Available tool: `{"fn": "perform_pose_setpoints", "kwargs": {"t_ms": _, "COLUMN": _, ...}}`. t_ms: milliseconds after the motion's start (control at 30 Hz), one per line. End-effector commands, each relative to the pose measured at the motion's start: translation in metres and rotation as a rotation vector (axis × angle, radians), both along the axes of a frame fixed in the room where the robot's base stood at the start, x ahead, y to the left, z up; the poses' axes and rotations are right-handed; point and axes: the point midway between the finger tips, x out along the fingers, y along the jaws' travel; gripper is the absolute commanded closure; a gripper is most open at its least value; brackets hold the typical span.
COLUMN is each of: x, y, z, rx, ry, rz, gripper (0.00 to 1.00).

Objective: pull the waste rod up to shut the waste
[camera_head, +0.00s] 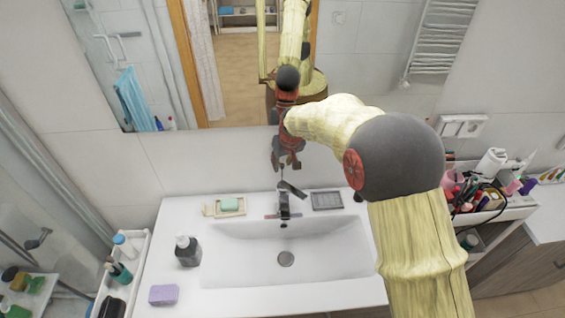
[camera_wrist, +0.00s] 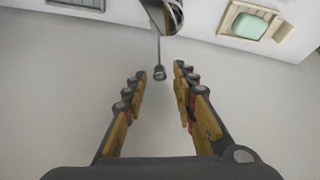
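The waste rod (camera_wrist: 158,48) is a thin grey rod with a small dark knob (camera_wrist: 159,74), beside the chrome faucet (camera_wrist: 165,14). In the wrist view the knob lies in the gap between the fingertips, with clear space on both sides. I cannot tell how far it is from them in depth. My gripper (camera_wrist: 159,82) is open and empty. In the head view my gripper (camera_head: 287,164) points down above the faucet (camera_head: 284,203) at the back of the white washbasin (camera_head: 230,262). The drain (camera_head: 285,259) is a grey disc in the bowl.
A soap dish (camera_head: 211,208) with green soap stands left of the faucet, and a grey tray (camera_head: 327,200) right of it. A dark pump bottle (camera_head: 187,252) and purple sponge (camera_head: 163,295) are at left. The mirror (camera_head: 240,90) is close behind my gripper.

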Motion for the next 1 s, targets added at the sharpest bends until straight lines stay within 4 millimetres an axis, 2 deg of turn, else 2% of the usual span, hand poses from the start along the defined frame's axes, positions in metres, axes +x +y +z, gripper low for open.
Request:
{"fn": "perform_pose_setpoints", "kwargs": {"t_ms": 333, "x": -0.001, "y": 0.000, "z": 0.000, "rx": 0.000, "ry": 0.001, "rz": 0.000, "gripper": 0.68}}
{"fn": "perform_pose_setpoints", "kwargs": {"t_ms": 467, "x": -0.003, "y": -0.001, "z": 0.010, "rx": 0.001, "ry": -0.002, "rz": 0.000, "gripper": 0.68}}
{"fn": "perform_pose_setpoints", "kwargs": {"t_ms": 900, "x": -0.034, "y": -0.009, "z": 0.086, "rx": 0.001, "ry": -0.002, "rz": 0.000, "gripper": 0.68}}
{"fn": "perform_pose_setpoints", "kwargs": {"t_ms": 1000, "x": -0.039, "y": -0.011, "z": 0.098, "rx": 0.000, "ry": 0.000, "rz": 0.000, "gripper": 0.68}}
